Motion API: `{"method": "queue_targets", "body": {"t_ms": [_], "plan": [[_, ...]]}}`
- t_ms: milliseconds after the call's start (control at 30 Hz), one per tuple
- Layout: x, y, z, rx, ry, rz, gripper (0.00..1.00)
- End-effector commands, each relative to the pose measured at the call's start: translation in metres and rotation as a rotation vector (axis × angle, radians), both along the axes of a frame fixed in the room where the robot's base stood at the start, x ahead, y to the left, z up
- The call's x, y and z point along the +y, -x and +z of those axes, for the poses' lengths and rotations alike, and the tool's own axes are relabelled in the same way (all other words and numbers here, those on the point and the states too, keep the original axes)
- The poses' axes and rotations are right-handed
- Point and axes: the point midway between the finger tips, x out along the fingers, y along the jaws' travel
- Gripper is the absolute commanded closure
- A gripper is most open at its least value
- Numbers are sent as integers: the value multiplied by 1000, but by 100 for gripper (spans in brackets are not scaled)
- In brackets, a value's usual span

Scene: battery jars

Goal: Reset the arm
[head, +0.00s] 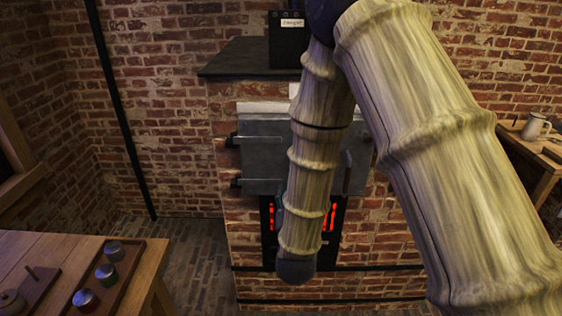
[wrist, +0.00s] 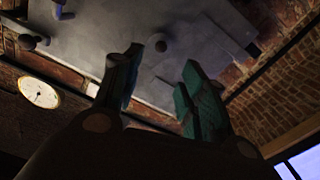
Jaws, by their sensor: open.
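My arm crosses the right half of the head view in front of a brick stove (head: 225,160). Its elbow is at the top and the forearm hangs down the middle. My gripper is not clearly visible in the head view. In the wrist view my gripper (wrist: 160,90) shows its two fingers apart, with nothing between them. The stove's grey metal door (wrist: 110,35) lies beyond the fingers in the wrist view. The same door (head: 262,150) is partly hidden behind my arm in the head view.
A wooden table (head: 40,245) at the lower left bears a tray (head: 127,270) with several jars. A black labelled box (head: 285,45) stands on the stove's top. A table (head: 520,150) with a mug (head: 536,126) is at right. A wall clock (wrist: 39,92) shows in the wrist view.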

Motion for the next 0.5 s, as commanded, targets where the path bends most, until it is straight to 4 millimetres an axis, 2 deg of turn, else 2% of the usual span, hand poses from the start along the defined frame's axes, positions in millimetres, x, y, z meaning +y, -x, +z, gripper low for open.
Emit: {"method": "queue_targets", "body": {"t_ms": [67, 167, 267, 367, 500], "plan": [[-2, 1, -7, 19, -4, 1, 58], [-9, 7, -33, 85, -20, 6, 58], [-20, 21, -78, 204, -47, 13, 58], [-33, 44, -130, 349, -81, 17, 58], [-52, 86, -197, 550, -130, 13, 58]]}}
